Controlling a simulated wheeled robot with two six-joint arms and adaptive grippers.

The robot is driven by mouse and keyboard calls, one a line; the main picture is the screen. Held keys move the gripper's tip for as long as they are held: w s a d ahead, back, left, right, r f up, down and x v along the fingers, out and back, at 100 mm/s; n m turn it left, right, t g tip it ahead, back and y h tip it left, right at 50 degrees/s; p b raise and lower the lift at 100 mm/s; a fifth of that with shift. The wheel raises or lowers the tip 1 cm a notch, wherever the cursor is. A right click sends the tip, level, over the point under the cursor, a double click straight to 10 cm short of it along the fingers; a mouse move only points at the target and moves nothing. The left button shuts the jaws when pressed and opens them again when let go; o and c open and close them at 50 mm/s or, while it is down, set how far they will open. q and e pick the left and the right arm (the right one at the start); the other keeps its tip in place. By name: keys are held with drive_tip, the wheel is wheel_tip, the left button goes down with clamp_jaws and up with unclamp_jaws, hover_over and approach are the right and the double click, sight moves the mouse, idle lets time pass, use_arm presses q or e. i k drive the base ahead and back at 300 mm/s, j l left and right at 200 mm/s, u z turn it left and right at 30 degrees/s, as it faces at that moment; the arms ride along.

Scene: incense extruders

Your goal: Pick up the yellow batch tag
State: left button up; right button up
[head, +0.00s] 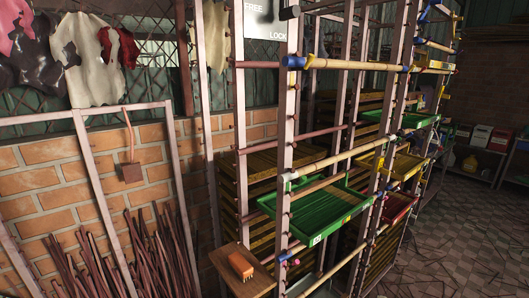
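I cannot make out a yellow batch tag for certain. A small yellow patch (347,219) shows on the front rim of the green tray (300,232), which sits in the metal rack; it is too small to tell what it is. A white label (316,240) is on the same rim, further left. A reddish-brown square tag (131,173) hangs on a cord in front of the brick wall at the left. Neither of my grippers is in view.
The tall rack (284,130) with crossbars and stacked trays fills the middle. A small wooden shelf (256,284) holding an orange block (241,266) juts out at its lower left. Thin sticks (150,255) lean at the left. Tiled floor (450,250) is open at the right.

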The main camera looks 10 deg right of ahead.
sight(379, 168)
drive_tip(key=z, duration=1.35)
